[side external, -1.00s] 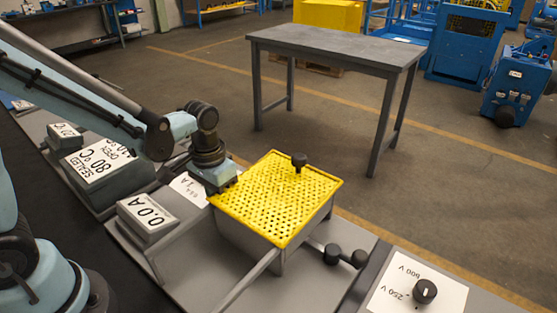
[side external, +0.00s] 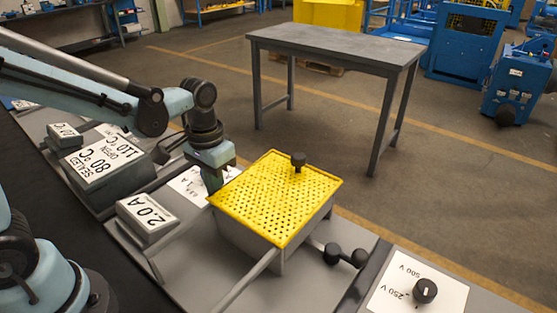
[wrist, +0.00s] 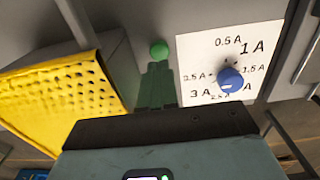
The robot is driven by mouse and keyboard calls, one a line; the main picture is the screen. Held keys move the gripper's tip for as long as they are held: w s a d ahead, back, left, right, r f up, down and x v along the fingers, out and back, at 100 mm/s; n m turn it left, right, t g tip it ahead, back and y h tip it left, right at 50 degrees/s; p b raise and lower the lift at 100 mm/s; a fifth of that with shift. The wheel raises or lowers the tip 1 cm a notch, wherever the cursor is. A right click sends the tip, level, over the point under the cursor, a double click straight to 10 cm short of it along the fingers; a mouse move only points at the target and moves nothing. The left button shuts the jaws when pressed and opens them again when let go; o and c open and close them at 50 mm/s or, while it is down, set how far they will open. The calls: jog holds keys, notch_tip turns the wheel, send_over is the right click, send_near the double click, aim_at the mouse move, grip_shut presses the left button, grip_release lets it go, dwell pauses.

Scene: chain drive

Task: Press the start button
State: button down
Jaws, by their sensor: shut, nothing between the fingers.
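The green start button (wrist: 159,50) shows in the wrist view as a round cap on the grey panel, between the yellow cover and the white dial card. My gripper (wrist: 158,66) is shut and empty, with its fingertips right by the button; I cannot tell whether they touch it. In the side view my gripper (side external: 213,188) points down just left of the yellow cover, and the button is hidden there.
The perforated yellow cover (side external: 275,195) with a black knob stands close beside my gripper; its edge (wrist: 60,95) shows in the wrist view. A blue knob (wrist: 230,78) sits on the ampere dial card (wrist: 200,50). A readout (side external: 147,212) shows 2.0 A.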

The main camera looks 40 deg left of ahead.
jog(key=shift+r, duration=1.95)
